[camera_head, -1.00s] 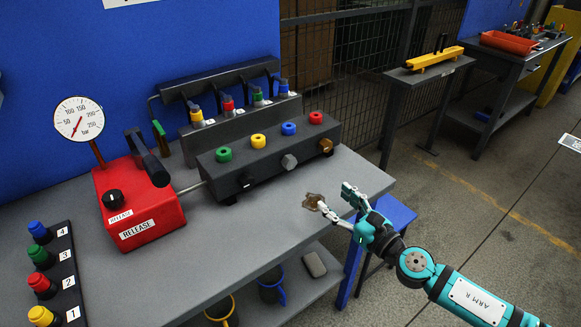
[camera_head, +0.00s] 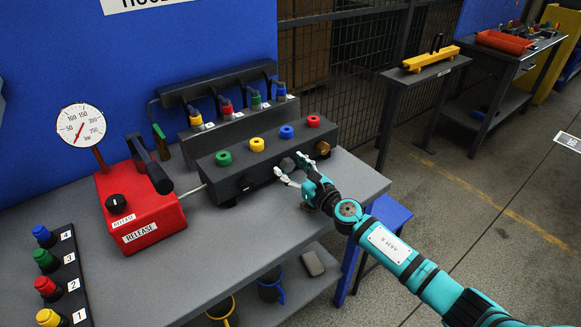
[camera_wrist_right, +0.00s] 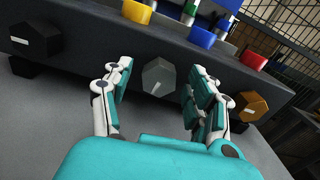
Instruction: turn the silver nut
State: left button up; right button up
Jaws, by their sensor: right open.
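The silver nut (camera_wrist_right: 158,77) is a grey hex nut on the front face of the dark manifold block (camera_head: 232,174). It carries a short light mark. In the head view the nut (camera_head: 288,165) shows just beyond the fingertips of my right gripper (camera_head: 289,170). In the right wrist view my right gripper (camera_wrist_right: 157,85) is open, with one finger on either side of the nut and visible gaps between. Whether the fingertips reach as deep as the nut is hard to tell. A black nut (camera_wrist_right: 36,40) lies to its left and a bronze nut (camera_wrist_right: 249,106) to its right. My left gripper is not in view.
Green, yellow, blue and red caps (camera_head: 313,121) stand on top of the block. A red pump (camera_head: 140,208) with a gauge (camera_head: 81,125) stands to the left. The grey bench top (camera_head: 250,228) in front of the block is mostly clear.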

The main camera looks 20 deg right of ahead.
jog(key=shift+w+a, duration=0.1)
jog(key=shift+w, duration=0.2)
jog(key=c, duration=1.1)
jog(key=shift+c, duration=0.2)
